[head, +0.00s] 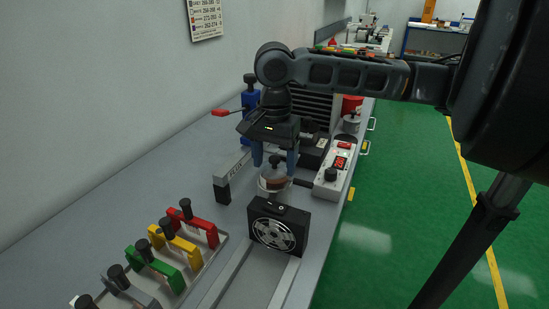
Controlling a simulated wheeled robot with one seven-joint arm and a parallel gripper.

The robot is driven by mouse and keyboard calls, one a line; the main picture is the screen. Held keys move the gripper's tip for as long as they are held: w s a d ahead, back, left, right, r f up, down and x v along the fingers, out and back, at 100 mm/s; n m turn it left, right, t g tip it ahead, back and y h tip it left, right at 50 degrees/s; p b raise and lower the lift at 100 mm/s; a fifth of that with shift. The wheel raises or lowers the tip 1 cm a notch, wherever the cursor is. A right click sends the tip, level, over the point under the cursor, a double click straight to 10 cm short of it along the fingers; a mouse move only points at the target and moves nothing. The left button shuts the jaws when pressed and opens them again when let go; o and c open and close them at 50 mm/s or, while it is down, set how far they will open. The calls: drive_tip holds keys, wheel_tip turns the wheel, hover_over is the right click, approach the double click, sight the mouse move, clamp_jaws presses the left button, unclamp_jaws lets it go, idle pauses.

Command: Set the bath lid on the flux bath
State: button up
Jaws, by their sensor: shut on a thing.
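My gripper (275,160) hangs fingers-down over the bench, its two blue-grey fingers shut around the dark knob of the bath lid (274,169). The lid looks like a small pale disc under the knob. The flux bath (275,184), a small round pot with brown showing at its front, is directly below the lid. The lid is over the bath's mouth; I cannot tell whether it touches the rim or hangs just above it. The fingers partly hide both sides of the knob.
A black box with a round fan-like face (277,231) stands in front of the bath. A white control box (334,175) is right of it, a grey labelled bar (231,177) left. Colored clamps (192,226) stand in a tray at front left. A blue-bodied device (250,97) stands behind.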

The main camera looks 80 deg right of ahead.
drive_tip(key=shift+f, duration=0.3)
idle(0.7)
drive_tip(key=o, duration=1)
wheel_tip(320, 180, up, 7)
drive_tip(key=p, duration=0.7)
idle(0.6)
